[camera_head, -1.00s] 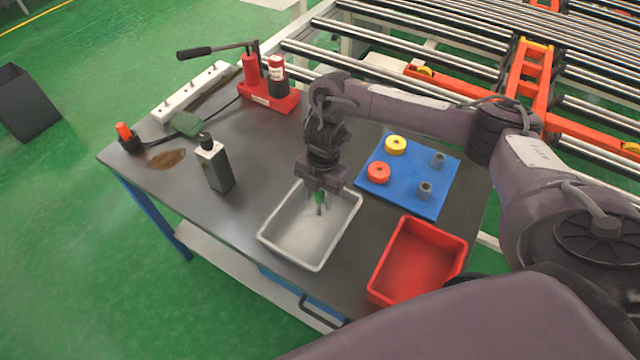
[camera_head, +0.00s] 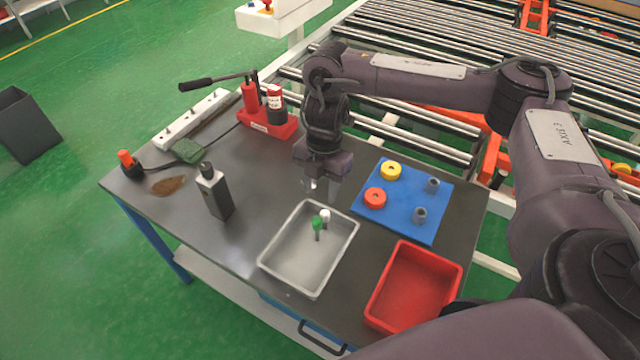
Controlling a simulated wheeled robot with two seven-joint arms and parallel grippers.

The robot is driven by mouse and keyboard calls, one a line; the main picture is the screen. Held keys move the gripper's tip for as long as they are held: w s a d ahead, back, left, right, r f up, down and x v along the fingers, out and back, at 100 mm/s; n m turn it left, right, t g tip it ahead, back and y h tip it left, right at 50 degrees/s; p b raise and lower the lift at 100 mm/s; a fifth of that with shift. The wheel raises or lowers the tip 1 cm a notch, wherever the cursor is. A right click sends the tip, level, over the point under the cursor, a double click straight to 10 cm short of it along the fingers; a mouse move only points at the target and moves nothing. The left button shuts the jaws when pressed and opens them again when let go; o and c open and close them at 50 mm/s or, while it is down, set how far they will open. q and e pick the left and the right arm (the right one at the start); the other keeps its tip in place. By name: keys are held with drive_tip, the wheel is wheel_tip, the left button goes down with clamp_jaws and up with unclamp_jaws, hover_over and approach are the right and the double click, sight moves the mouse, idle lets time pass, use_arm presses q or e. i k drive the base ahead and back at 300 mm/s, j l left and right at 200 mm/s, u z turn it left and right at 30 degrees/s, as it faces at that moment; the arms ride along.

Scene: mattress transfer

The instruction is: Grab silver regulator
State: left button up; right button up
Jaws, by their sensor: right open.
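Two small grey metallic cylinders stand on the blue board: one at the back right (camera_head: 432,185) and one at the front (camera_head: 419,215). I cannot tell from the picture which of them is the silver regulator. My right gripper (camera_head: 322,187) is open and empty, pointing down above the back edge of the grey tray (camera_head: 275,268), left of the blue board. A green-topped piece (camera_head: 317,223) and a white-topped piece (camera_head: 325,214) are together in the tray. My left gripper is not in view.
The blue board (camera_head: 375,222) also holds a yellow ring (camera_head: 391,171) and an orange-red ring (camera_head: 375,198). A red bin (camera_head: 455,262) is at the front right. A dark bottle (camera_head: 214,192) stands left of the tray. A red hand press (camera_head: 268,122) is at the back.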

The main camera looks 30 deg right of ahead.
sight(216, 193)
drive_tip(key=k+j, duration=0.7)
drive_tip(key=k, duration=0.2)
